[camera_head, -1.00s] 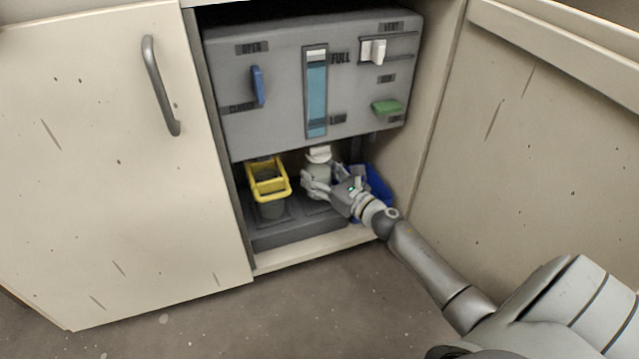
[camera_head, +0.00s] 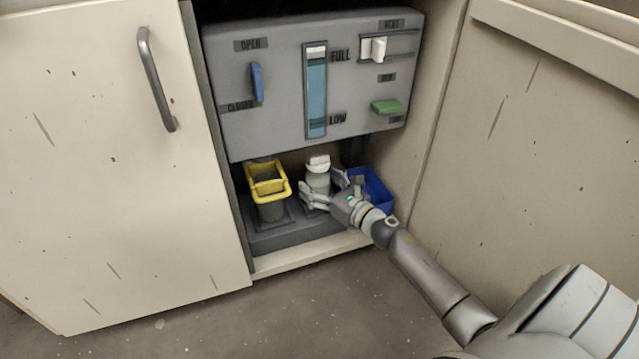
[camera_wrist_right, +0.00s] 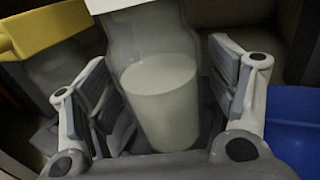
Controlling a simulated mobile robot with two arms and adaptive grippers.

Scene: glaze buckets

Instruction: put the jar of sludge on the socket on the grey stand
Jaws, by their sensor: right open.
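The jar of sludge (camera_head: 318,180) is a clear jar with a white top and pale contents. It stands upright on the right part of the grey stand (camera_head: 290,239) inside the cabinet. It also shows in the right wrist view (camera_wrist_right: 158,95), between the fingers. My right gripper (camera_head: 324,190) is open, with one finger on each side of the jar; in the wrist view (camera_wrist_right: 160,98) gaps show beside the jar. The jar's base and the socket under it are largely hidden by my gripper. My left gripper is not in view.
A yellow-rimmed container (camera_head: 268,183) stands on the stand's left part, close to the left finger. A blue bin (camera_head: 376,188) is to the right. A grey panel (camera_head: 230,90) with levers and a gauge hangs above, limiting headroom. The cabinet doors stand either side.

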